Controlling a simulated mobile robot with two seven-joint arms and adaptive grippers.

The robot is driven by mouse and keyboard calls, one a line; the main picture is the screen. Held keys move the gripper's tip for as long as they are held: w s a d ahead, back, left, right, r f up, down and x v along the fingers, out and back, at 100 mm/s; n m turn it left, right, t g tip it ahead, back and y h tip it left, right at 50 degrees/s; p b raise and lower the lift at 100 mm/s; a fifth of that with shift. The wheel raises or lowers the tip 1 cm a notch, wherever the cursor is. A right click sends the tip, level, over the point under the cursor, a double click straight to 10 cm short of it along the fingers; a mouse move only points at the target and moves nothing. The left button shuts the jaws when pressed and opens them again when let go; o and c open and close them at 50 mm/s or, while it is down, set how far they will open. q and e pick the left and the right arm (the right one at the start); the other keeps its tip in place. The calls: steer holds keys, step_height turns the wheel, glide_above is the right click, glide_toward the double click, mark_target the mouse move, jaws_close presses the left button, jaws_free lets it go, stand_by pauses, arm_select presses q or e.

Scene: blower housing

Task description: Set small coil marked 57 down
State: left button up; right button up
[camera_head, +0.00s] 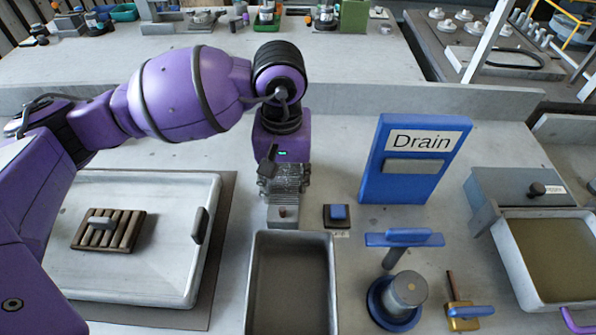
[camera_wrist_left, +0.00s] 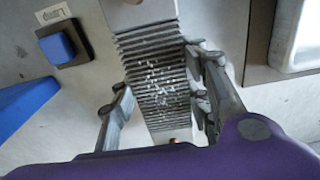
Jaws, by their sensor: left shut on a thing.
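A small grey finned coil (camera_head: 287,177) is in my left gripper (camera_head: 281,168). In the left wrist view the coil (camera_wrist_left: 155,75) shows stacked thin fins with white specks, and the fingers of the gripper (camera_wrist_left: 165,105) lie along its two sides. My left gripper is shut on it. No number 57 can be read. A plain grey block (camera_head: 283,215) with a small brown knob shows at the coil's near end. I cannot tell whether the coil is resting on anything. My right gripper is not in view.
A grey open bin (camera_head: 292,236) stands just in front. A small blue button (camera_head: 338,212) on a dark base is to the right, beside the blue Drain sign (camera_head: 411,190). A white tray (camera_head: 80,185) is at left, and a liquid-filled basin (camera_head: 503,240) at right.

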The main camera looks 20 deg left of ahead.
arm_select(q)
steer(key=shift+w+f, duration=0.2)
steer(key=shift+f, duration=0.1)
steer(key=o, duration=1.5)
steer(key=shift+s+r, duration=0.1)
